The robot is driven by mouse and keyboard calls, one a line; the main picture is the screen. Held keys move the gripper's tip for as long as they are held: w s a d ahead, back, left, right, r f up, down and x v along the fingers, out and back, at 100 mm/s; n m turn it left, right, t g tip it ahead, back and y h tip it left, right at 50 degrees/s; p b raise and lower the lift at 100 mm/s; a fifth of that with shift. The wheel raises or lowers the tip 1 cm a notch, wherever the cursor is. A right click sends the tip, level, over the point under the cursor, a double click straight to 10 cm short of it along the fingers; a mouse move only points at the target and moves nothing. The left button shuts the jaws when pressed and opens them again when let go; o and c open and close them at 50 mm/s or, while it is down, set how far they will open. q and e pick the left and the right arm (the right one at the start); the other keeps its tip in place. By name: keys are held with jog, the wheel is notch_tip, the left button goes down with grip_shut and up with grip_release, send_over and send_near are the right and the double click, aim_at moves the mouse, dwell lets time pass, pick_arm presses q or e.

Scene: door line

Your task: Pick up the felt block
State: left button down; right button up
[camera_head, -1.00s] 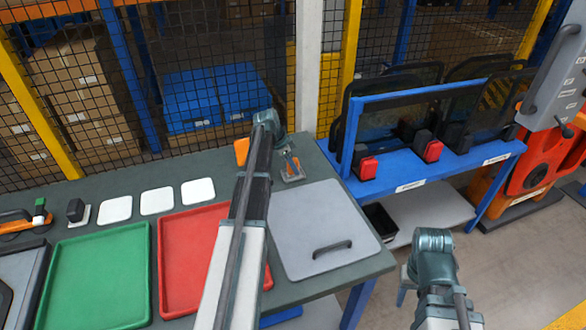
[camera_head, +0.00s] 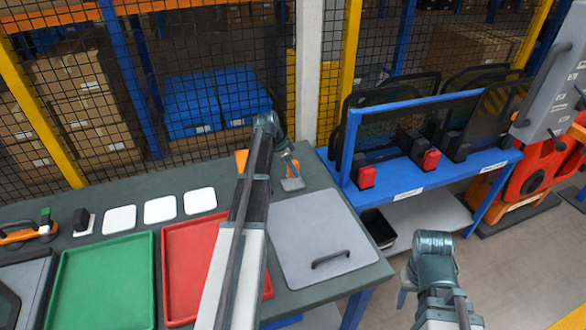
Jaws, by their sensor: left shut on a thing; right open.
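A small grey block (camera_head: 292,184), which I take to be the felt block, is at the tips of my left gripper (camera_head: 289,168) in the head view. The gripper is shut on it, near the back edge of the dark green table, above the grey panel. My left arm crosses over the red tray; the wrist hides part of the grip. I cannot tell clearly whether the block still touches the table. My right gripper (camera_head: 403,287) is open, low at the right, off the table and over the floor; it is mostly hidden by its own wrist.
A red tray (camera_head: 180,275), a green tray (camera_head: 100,280) and a grey panel with a black handle (camera_head: 330,260) lie on the table (camera_head: 350,285). Several white pads (camera_head: 160,209) line the back. An orange thing (camera_head: 241,160) sits behind my arm. A blue rack (camera_head: 400,183) holds dark window panes.

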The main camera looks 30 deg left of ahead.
pick_arm(q)
jog(key=s+d, duration=0.1)
jog(key=s, duration=0.4)
jog(key=s+d+r, duration=0.1)
jog(key=s+d, duration=0.1)
jog(key=s, duration=0.3)
jog(key=s+d+p, duration=0.1)
jog(key=s+d, duration=0.1)
jog(key=s, duration=0.3)
jog(key=shift+d+r, duration=0.15)
jog(key=c, duration=1.1)
grip_release()
grip_shut()
